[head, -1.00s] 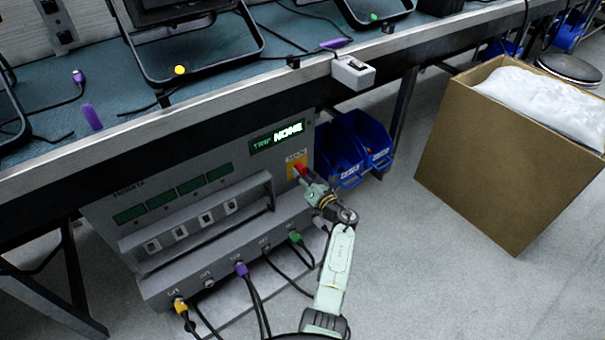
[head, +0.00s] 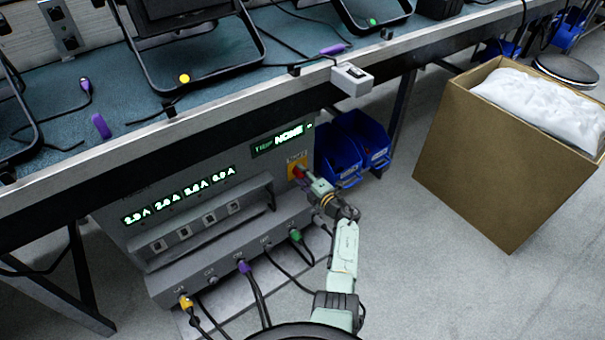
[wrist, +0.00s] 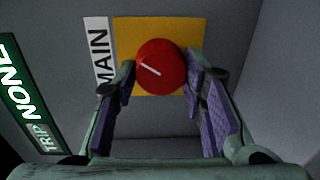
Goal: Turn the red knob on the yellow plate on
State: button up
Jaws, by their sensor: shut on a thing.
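The red knob (wrist: 160,67) sits on the yellow plate (wrist: 127,33), beside a label reading MAIN, in the wrist view. A white line on the knob runs at a slant. My gripper (wrist: 162,76) is shut on the knob, with a purple-padded finger on each side of it. In the head view the knob (head: 299,172) and the yellow plate (head: 292,163) are at the right end of the grey panel, with my gripper (head: 308,178) at the knob from the lower right. Four small displays (head: 180,195) on the panel are lit with ampere readings.
A TRIP NONE display (head: 283,138) is above the plate. Blue bins (head: 345,152) stand just right of the panel. Cables plug in along its lower ledge (head: 225,270). The workbench edge (head: 200,115) overhangs it. A cardboard box (head: 500,160) stands at the right on open floor.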

jog(key=shift+w+r+m, duration=0.1)
jog(key=shift+m, duration=1)
jog(key=o, duration=1.2)
jog(key=v, duration=0.7)
jog(key=shift+s+d, duration=0.2)
jog(key=shift+s, duration=0.05)
